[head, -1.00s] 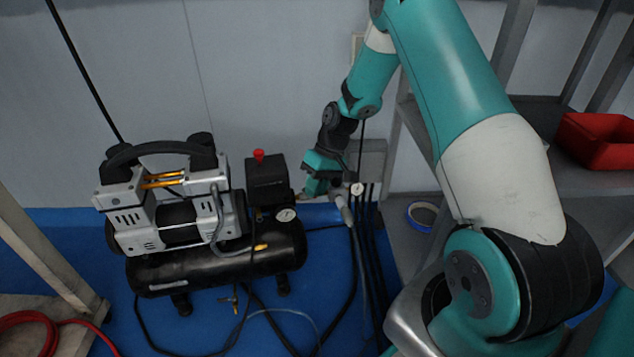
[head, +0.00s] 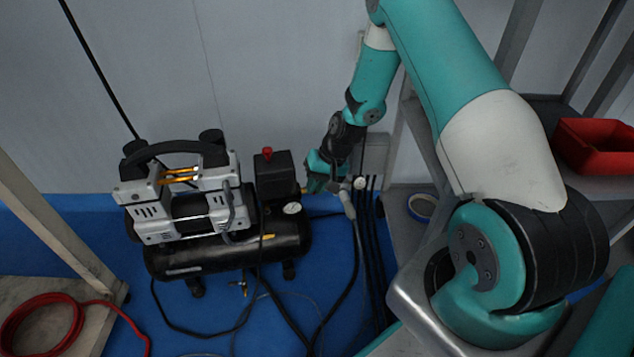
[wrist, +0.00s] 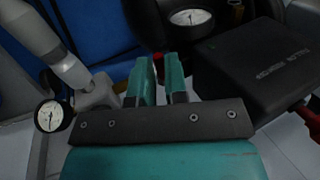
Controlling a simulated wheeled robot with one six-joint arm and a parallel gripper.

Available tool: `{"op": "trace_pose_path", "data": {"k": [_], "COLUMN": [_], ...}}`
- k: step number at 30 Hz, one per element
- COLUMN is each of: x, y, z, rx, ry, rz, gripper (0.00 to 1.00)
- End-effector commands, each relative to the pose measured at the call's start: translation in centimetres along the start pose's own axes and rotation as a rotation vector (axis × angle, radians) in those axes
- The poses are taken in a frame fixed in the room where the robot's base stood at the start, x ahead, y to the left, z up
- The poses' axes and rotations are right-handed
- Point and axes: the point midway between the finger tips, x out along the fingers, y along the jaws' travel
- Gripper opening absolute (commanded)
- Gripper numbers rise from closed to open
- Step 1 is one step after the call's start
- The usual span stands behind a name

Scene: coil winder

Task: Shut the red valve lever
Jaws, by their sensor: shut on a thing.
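A small red piece, which I take for the valve lever (wrist: 157,57), shows between my fingertips in the wrist view. Most of it is hidden by the teal fingers. My gripper (wrist: 159,66) is shut on it, with a narrow gap between the fingers. In the head view my gripper (head: 312,187) is at the right end of the black compressor tank (head: 230,250), pointing down, and the lever cannot be made out there. A grey pipe fitting (wrist: 97,92) lies just left of the fingers in the wrist view.
A round gauge (wrist: 49,115) is on the left and another gauge (wrist: 190,17) is above the fingers. A black switch box (wrist: 262,65) stands close on the right. Dark hoses (head: 372,240) run down beside the gripper. A grey shelf with a red bin (head: 597,145) is at right.

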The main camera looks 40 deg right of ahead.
Motion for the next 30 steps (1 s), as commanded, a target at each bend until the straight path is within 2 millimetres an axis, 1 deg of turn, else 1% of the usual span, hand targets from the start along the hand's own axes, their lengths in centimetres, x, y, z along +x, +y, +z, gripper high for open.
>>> {"op": "trace_pose_path", "data": {"k": [7,8,9,11,19,22,26,30], "x": [0.0,0.0,0.0,0.0,0.0,-0.6,-2.7,-6.2], "y": [0.0,0.0,0.0,0.0,0.0,-0.1,-0.1,-0.2], "z": [0.0,0.0,0.0,0.0,0.0,-0.1,-0.1,-0.1], "rx": [0.001,0.001,0.001,0.001,0.0,0.0,0.001,0.002], "ry": [0.001,0.001,0.001,0.001,0.0,0.001,0.004,0.005], "rz": [0.001,0.001,0.001,0.001,0.0,0.0,0.0,0.0], "gripper": [0.0,0.16,0.25,0.39,0.39,0.39,0.39,0.39]}}
